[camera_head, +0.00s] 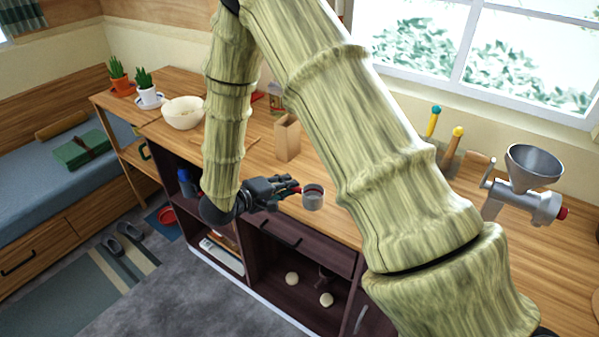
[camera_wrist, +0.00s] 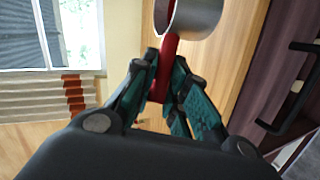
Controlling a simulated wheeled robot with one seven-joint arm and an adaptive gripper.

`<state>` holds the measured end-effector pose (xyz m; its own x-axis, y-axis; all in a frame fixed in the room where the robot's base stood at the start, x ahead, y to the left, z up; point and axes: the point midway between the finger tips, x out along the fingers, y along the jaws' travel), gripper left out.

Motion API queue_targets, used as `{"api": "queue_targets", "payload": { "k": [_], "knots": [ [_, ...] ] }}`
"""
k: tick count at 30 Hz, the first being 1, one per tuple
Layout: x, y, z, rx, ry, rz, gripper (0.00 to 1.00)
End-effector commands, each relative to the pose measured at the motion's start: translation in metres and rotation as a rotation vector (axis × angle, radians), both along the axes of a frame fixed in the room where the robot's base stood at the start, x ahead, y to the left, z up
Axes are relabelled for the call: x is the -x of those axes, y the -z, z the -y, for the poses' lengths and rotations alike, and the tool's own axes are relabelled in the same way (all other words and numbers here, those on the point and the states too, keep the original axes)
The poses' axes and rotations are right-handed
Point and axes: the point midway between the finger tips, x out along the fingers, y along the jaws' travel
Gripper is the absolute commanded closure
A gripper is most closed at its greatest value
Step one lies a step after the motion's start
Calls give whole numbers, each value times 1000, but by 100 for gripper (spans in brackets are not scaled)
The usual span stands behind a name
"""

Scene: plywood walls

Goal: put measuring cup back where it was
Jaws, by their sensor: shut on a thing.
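The measuring cup (camera_head: 313,198) is a small grey metal cup with a red handle. In the head view it is near the front edge of the wooden counter, above the dark drawer front. My gripper (camera_head: 292,188) comes in from the left and is shut on the handle. In the wrist view the cup (camera_wrist: 196,16) is at the top, with its red handle between the fingers of my gripper (camera_wrist: 166,82). I cannot tell whether the cup touches the counter.
A cream bowl (camera_head: 183,113) and potted cacti are at the left end. A metal grinder (camera_head: 530,185) stands at the right. A dark drawer handle (camera_head: 281,234) is below the cup.

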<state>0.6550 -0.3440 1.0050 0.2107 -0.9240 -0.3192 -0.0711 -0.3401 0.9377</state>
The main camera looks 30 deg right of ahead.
Motion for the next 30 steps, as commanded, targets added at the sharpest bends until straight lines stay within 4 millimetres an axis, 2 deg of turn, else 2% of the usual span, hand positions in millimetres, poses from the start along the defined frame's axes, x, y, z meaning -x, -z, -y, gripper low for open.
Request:
{"api": "queue_targets", "payload": {
  "k": [9,15,24,30],
  "knots": [
    [-45,3,45,0,-3,0,100],
    [-67,7,70,1,-3,-1,100],
    [-81,9,87,0,-1,-1,100],
    [-79,30,85,1,-2,-3,100]
  ]
}}
